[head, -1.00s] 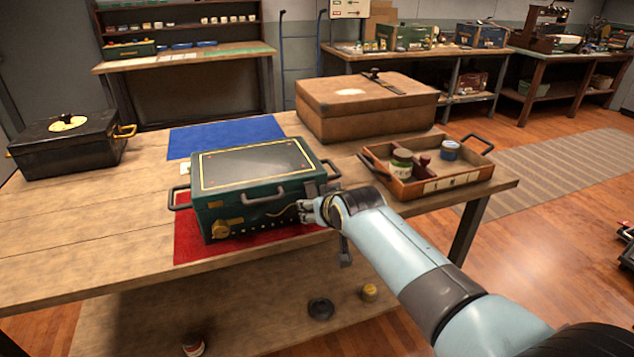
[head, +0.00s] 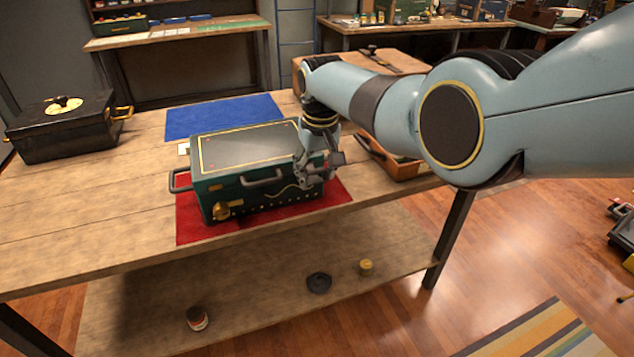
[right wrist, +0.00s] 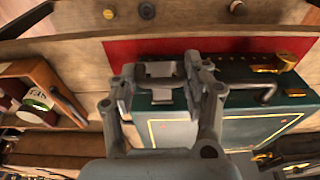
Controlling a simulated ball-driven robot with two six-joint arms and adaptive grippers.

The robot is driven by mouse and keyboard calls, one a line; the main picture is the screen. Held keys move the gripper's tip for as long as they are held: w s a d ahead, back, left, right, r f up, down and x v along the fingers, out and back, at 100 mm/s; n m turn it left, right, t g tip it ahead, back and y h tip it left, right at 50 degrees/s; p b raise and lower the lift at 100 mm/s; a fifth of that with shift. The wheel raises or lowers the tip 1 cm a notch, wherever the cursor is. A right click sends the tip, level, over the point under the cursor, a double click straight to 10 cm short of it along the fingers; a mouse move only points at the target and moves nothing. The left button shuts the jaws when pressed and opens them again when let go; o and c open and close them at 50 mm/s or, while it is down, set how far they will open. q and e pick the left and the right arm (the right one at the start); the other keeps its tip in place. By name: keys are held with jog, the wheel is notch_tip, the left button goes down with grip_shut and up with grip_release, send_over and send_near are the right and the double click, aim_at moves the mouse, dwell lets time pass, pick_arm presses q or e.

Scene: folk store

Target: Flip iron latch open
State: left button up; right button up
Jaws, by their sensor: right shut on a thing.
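The green chest (head: 232,195) stands lid down on a red mat (head: 205,232), with a brass latch (head: 221,211) at its left front. My right gripper (head: 318,175) is at the chest's front right corner, reaching down from above. In the right wrist view, the gripper (right wrist: 163,82) is shut on the grey iron latch (right wrist: 162,96) at the chest's edge. The fingers hide part of the latch, so its exact angle cannot be told. My left gripper is not in view.
A blue mat (head: 225,118) lies behind the chest, and a black case (head: 62,135) stands at the left. An orange tray (head: 385,158) and a brown case (head: 395,62) are partly behind my right arm. The table's front left is clear.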

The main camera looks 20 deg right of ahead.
jog(key=shift+r+g+b, duration=0.15)
jog(key=shift+g+b, duration=0.25)
jog(key=shift+w, duration=0.1)
jog(key=o, duration=1)
jog(key=shift+c, duration=0.2)
jog(key=shift+w+r, duration=0.1)
jog(key=shift+r, duration=0.5)
notch_tip(320, 180, up, 11)
jog(key=s, duration=0.1)
jog(key=shift+f, duration=0.2)
